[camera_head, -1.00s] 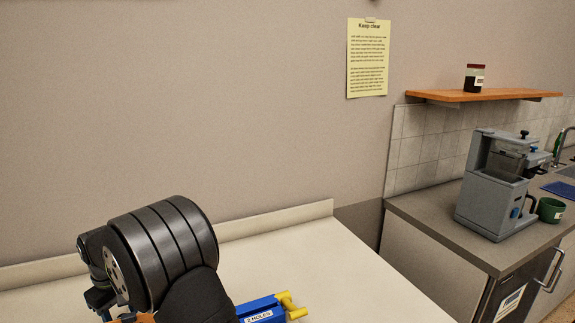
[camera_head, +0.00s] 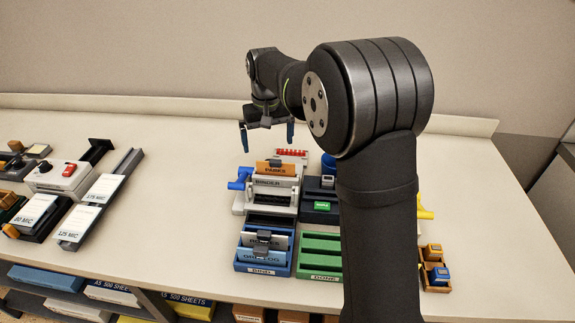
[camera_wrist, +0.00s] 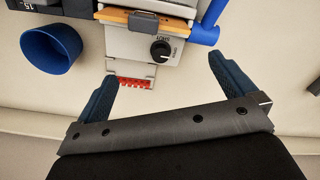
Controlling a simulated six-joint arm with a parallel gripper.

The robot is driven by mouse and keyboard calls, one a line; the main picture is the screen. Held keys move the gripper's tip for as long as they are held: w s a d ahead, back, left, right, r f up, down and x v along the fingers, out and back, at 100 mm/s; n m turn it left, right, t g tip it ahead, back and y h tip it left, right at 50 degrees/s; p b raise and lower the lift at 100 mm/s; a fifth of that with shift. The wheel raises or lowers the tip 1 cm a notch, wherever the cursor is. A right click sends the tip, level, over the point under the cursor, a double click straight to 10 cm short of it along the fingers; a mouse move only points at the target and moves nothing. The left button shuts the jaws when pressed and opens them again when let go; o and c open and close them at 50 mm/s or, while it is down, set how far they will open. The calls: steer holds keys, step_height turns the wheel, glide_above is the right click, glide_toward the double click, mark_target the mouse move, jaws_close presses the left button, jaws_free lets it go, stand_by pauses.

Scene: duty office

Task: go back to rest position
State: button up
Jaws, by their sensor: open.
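My gripper (camera_head: 267,137) is up above the back of the white counter (camera_head: 470,200), with its two blue fingers apart and nothing between them. In the wrist view, my gripper (camera_wrist: 165,85) is also open and empty. Beyond the fingers there is the grey binding machine (camera_wrist: 140,45) with a black dial. My arm hides part of the counter on the right.
A blue tray (camera_head: 262,262) with cards and a green tray (camera_head: 320,243) stand in front of the machine. A blue cup (camera_wrist: 52,47) is beside it. A white device (camera_head: 62,177) and label stacks are at the left. The counter is clear along the back wall.

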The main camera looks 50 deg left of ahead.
steer(key=d+r+m, duration=0.5)
steer(key=r, duration=0.7)
steer(key=f, duration=1)
steer(key=shift+s+a+f, duration=0.1)
steer(key=shift+s+a, duration=0.05)
steer(key=shift+s, duration=0.25)
step_height(320, 180, up, 10)
steer(key=shift+f, duration=0.1)
